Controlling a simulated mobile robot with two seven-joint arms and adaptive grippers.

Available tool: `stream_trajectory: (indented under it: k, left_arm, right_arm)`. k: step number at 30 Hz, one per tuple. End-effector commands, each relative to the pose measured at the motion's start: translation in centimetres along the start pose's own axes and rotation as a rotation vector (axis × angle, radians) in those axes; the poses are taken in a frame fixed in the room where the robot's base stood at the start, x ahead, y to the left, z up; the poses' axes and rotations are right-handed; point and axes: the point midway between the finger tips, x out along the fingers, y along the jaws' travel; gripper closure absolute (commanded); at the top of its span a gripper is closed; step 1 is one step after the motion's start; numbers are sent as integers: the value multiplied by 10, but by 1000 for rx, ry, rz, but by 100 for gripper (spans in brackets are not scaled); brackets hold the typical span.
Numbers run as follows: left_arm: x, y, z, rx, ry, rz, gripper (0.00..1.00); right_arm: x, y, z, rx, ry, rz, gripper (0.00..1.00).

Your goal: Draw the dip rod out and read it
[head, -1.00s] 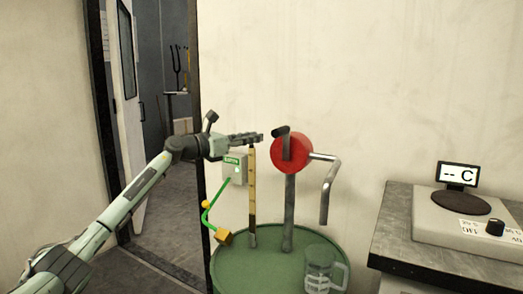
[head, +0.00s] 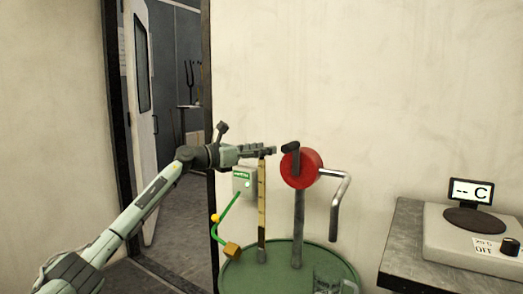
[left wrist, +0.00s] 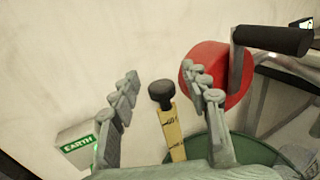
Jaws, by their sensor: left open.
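The dip rod (head: 262,205) is a thin yellow-brown strip with dark marks. It stands upright in a grey collar on the green drum (head: 235,275). In the left wrist view, the rod (left wrist: 171,130) has a black knob (left wrist: 161,95) at its top and marks too small to read. My left gripper (head: 268,151) is at the rod's top and hides the knob in the head view. In the left wrist view, my left gripper (left wrist: 163,68) is open, with fingers on either side of the knob and gaps between. My right gripper is not in view.
A red pump with crank (head: 303,168) stands close right of the rod. A green-cabled clamp (head: 232,249) and EARTH box (head: 243,182) are left. A glass jug (head: 330,272) stands on the drum. A grey bench (head: 400,235) with a hotplate (head: 470,238) is at right.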

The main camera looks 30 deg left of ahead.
Motion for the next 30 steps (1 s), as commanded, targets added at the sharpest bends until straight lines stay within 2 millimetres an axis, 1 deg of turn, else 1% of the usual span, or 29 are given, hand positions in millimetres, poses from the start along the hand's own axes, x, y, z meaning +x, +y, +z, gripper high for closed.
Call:
stream_trajectory:
  k: [5,8,11,15,18,21,25,30]
  left_arm:
    - [-2,0,-1,0,1,0,54]
    - [-11,0,-2,0,2,1,54]
    - [-29,0,-2,3,5,2,54]
    - [-61,1,-3,3,7,2,54]
    - [-81,0,-3,2,7,1,54]
    - [-97,0,-2,1,6,0,54]
    - [-111,0,-2,0,3,1,54]
    - [-119,0,-1,0,2,0,54]
  right_arm:
    - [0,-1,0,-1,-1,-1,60]
    - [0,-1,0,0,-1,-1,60]
    - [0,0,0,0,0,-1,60]
    - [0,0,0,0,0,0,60]
    - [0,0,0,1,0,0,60]
    - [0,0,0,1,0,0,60]
    - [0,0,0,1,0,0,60]
    - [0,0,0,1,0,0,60]
